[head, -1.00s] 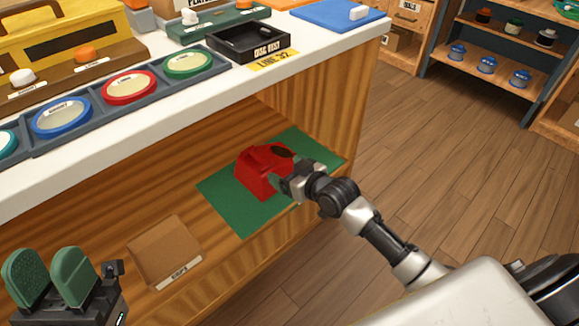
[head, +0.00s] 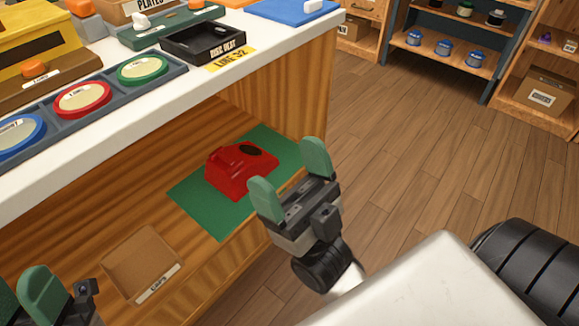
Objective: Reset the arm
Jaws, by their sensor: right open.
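My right gripper (head: 290,172) is in front of the shelf, its two green-padded fingers spread apart with nothing between them. My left gripper (head: 22,290) is at the lower left corner, partly cut off by the frame edge; two green pads show, with a gap between them. A red dial phone (head: 238,168) stands on a green mat (head: 220,222) on the lower wooden shelf. The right gripper is to the right of the phone and apart from it, covering the near right part of the mat.
A brown tray (head: 141,262) with a label lies on the shelf left of the mat. The white counter (head: 190,95) above holds a black tray (head: 203,42), a grey rack of coloured discs (head: 83,99) and a blue mat (head: 275,8). Wooden floor (head: 420,130) at right is clear.

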